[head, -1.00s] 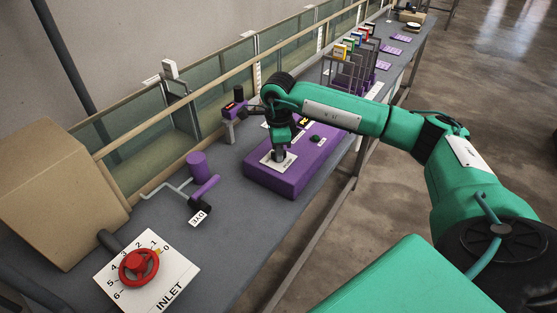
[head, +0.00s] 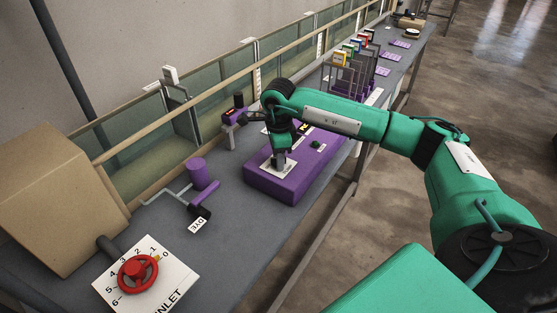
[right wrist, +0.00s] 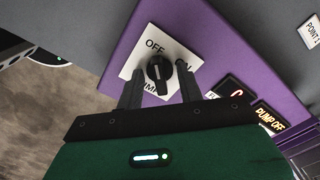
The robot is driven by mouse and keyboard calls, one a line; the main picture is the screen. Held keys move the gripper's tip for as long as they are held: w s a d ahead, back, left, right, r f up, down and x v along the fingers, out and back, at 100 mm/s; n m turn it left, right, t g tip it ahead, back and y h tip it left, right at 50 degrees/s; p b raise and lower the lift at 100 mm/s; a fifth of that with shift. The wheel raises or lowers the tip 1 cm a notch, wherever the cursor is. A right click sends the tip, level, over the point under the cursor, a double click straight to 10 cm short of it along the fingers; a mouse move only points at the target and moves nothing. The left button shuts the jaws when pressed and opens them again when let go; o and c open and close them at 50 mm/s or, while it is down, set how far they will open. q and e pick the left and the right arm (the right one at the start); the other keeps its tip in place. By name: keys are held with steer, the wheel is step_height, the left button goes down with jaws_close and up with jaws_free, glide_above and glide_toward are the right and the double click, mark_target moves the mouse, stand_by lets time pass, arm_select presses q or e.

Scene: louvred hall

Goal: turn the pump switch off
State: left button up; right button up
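The pump switch is a black rotary knob (right wrist: 159,74) on a white plate (right wrist: 138,63) marked OFF, with a partly covered label at its right. The plate is on the purple pump box (head: 262,184), beside the box's dark displays. One display (right wrist: 270,117) reads PUMP OFF in lit letters. My right gripper (right wrist: 160,72) is over the plate, its fingers open on either side of the knob, with gaps visible. In the head view, my right gripper (head: 279,163) points down at the plate and hides the knob. My left gripper is not in view.
A red INLET wheel (head: 137,273) and a purple dye valve (head: 201,174) are on the grey bench to the left. A cardboard box (head: 65,205) stands at the bench's left end. A glass-walled channel (head: 150,165) runs along the back. Coloured cards in racks (head: 350,55) stand farther off.

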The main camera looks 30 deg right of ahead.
step_height(320, 180, up, 7)
steer(key=p, duration=0.3)
steer(key=shift+p, duration=0.35)
arm_select(q)
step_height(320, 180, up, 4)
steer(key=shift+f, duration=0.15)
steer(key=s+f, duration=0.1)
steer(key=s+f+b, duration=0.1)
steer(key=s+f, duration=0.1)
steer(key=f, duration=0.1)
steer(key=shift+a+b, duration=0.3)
steer(key=shift+b, duration=0.1)
arm_select(e)
step_height(320, 180, up, 14)
steer(key=shift+f, duration=0.1)
